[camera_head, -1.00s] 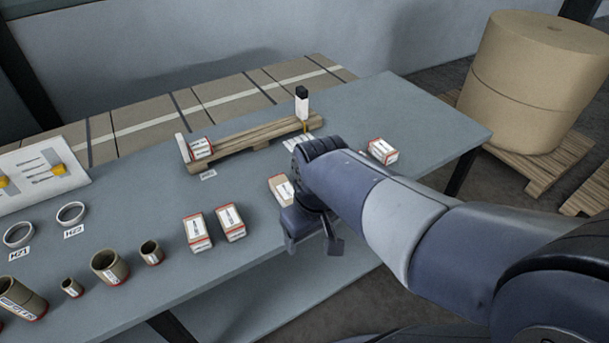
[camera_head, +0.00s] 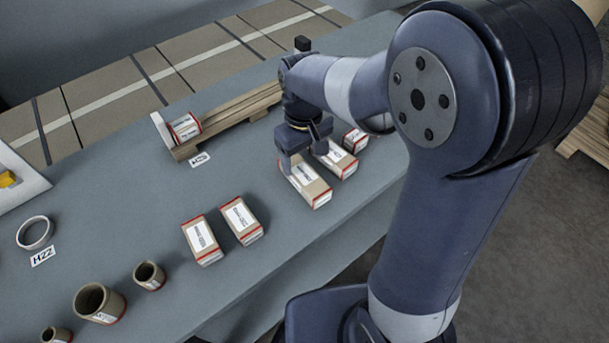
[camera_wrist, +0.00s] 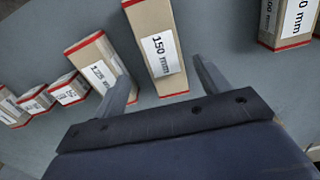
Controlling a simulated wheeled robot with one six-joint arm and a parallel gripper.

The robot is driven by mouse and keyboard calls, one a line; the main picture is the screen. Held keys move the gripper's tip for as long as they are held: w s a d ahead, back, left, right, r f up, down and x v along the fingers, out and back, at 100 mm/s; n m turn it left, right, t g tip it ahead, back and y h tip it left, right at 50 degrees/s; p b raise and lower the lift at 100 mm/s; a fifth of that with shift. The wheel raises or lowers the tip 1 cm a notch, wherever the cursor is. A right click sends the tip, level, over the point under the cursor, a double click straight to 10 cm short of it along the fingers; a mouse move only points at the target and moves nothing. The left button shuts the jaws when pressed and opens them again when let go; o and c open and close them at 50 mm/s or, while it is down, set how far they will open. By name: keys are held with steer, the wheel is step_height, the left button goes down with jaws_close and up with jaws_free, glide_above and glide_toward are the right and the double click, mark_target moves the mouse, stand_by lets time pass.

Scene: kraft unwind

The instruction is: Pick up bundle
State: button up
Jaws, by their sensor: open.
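Several kraft-paper bundles with red edges and white labels lie on the grey table. My gripper (camera_head: 301,154) is open, pointing down over the far end of one bundle (camera_head: 309,188). In the wrist view, a bundle labelled 150 mm (camera_wrist: 158,45) lies ahead, between the lines of the two open fingers. The left finger overlaps the neighbouring bundle (camera_wrist: 92,62) in that view; I cannot tell whether it touches. In the head view two more bundles, one nearer (camera_head: 338,160) and one farther (camera_head: 355,140), lie to the right of the gripper.
A pair of bundles, left (camera_head: 202,241) and right (camera_head: 241,221), stands closer to me; bundles also show at the wrist view's right (camera_wrist: 290,22). Brown cores (camera_head: 98,303) and a white ring (camera_head: 34,232) are at left.

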mark_target(304, 173)
steer(key=shift+s+f, duration=0.2)
steer(key=shift+f, duration=1.2)
steer(key=shift+s+f, duration=0.15)
steer(key=shift+f, duration=1.2)
steer(key=shift+c, duration=0.3)
steer(key=c, duration=1.3)
